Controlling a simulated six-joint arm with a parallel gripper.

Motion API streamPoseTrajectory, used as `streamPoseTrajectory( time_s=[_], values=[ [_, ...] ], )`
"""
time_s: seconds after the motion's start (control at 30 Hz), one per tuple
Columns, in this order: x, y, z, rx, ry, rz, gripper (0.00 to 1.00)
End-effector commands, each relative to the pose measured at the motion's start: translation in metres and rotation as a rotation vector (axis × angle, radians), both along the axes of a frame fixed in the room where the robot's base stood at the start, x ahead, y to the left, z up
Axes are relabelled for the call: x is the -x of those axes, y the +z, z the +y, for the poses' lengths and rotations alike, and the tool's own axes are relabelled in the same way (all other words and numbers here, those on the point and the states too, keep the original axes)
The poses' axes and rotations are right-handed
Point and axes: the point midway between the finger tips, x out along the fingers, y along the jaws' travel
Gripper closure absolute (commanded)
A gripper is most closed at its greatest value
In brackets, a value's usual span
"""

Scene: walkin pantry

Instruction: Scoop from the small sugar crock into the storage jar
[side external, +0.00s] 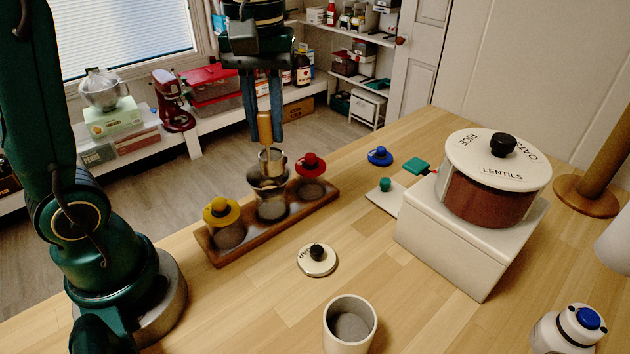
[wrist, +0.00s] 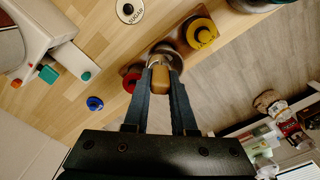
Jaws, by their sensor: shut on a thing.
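My gripper (side external: 264,125) points down and is shut on the wooden handle of a metal scoop (side external: 265,130); the handle also shows between the fingers in the wrist view (wrist: 160,78). The scoop's metal end is at the lidless middle vessel (side external: 271,205) of a wooden rack (side external: 218,254); I cannot tell how deep it is. An open white crock (side external: 334,338) with grey contents stands at the front; a round lid (side external: 316,262), apparently lettered SUGAR, lies behind it. A large brown jar (side external: 485,202) has a white lid lettered LENTILS, OATS and RICE. No visible label identifies the storage jar.
Vessels with yellow (side external: 221,211) and red (side external: 310,163) knobbed lids flank the middle one. The large jar stands on a white block (side external: 440,245). A blue-knobbed piece (side external: 380,156) lies behind. A wooden post (side external: 600,170) and a blue-topped white object (side external: 568,330) are at right.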

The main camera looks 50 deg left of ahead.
Motion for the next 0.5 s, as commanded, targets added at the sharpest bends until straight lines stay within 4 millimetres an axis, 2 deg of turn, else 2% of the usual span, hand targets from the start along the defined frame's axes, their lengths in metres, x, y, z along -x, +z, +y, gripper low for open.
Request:
streamPoseTrajectory(
  time_s=[0.27, 0.5],
  values=[
    [0.000, -0.005, 0.009, 0.104, 0.010, 0.000, 1.00],
    [0.001, -0.011, 0.023, 0.317, 0.013, 0.003, 1.00]
  ],
)
